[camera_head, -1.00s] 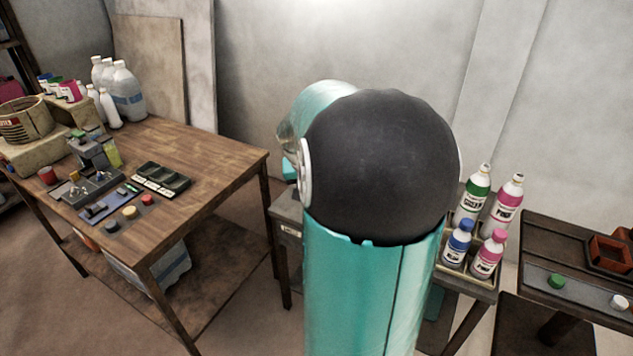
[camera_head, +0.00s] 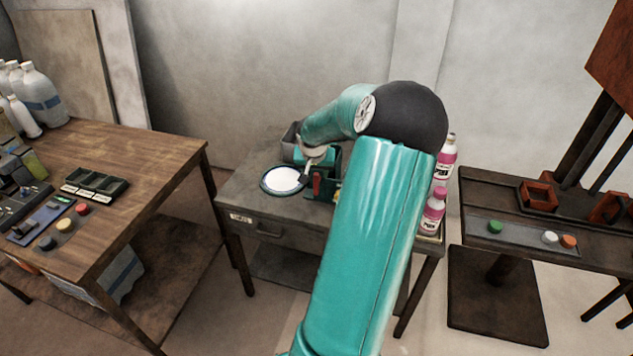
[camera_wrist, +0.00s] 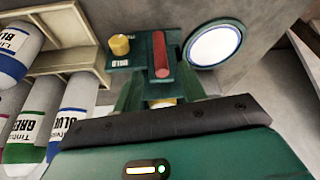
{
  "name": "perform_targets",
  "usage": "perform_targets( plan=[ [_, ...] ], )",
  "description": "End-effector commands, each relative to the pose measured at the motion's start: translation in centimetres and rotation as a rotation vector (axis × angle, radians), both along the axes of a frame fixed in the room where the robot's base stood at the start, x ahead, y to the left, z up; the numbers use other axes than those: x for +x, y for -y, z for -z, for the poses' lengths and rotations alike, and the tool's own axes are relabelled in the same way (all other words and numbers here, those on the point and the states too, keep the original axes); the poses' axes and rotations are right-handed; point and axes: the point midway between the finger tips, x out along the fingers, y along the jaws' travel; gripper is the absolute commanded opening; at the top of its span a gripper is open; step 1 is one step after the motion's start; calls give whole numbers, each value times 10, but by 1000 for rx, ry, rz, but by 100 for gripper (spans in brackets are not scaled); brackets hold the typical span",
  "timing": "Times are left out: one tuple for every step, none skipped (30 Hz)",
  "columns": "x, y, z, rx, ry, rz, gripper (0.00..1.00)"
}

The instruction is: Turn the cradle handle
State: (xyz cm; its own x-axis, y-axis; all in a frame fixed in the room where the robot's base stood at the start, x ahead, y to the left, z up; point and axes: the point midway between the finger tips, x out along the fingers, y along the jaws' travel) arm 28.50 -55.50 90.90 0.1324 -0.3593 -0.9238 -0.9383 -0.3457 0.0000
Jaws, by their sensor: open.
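The cradle handle is a red bar (camera_wrist: 161,55) on a dark green cradle (camera_wrist: 126,50) with a yellow knob (camera_wrist: 119,44) and an upside-down label. In the head view the red handle (camera_head: 316,184) stands on the small grey bench, just right of a white round dish (camera_head: 283,180). The dish also shows in the wrist view (camera_wrist: 214,45). My gripper (camera_wrist: 160,88) is open, its two green fingers apart and pointing toward the cradle. The red handle appears between and beyond the fingertips; I cannot tell whether they touch. My arm hides part of the cradle in the head view.
The small grey bench (camera_head: 245,200) has a drawer at its front. Several paint bottles stand in a rack at its right, close to my gripper in the wrist view (camera_wrist: 71,115). A wooden table (camera_head: 130,160) stands left and a dark table (camera_head: 540,235) right.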

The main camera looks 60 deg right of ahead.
Motion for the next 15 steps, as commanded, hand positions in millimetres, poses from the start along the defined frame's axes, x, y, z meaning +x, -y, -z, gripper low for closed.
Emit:
perform_targets(
  plan=[
    [1, 3, 10, 4, 0, -1, 41],
    [2, 4, 16, 5, 1, 0, 41],
    [3, 7, 22, 5, 1, 0, 41],
    [4, 9, 27, 4, 1, 0, 41],
    [4, 11, 32, 4, 0, -1, 41],
    [5, 13, 38, 3, 1, -1, 41],
    [6, 15, 42, 3, 1, -1, 41],
    [7, 17, 45, 2, 1, -2, 41],
    [7, 18, 50, 3, 1, 0, 41],
    [8, 20, 53, 2, 1, 1, 41],
    [8, 21, 55, 1, 1, 0, 41],
    [8, 22, 58, 2, 0, 0, 41],
    [9, 23, 60, 2, 0, 0, 41],
    [9, 23, 61, 1, 1, 0, 41],
    [9, 24, 62, 0, 0, 0, 41]
  ],
)
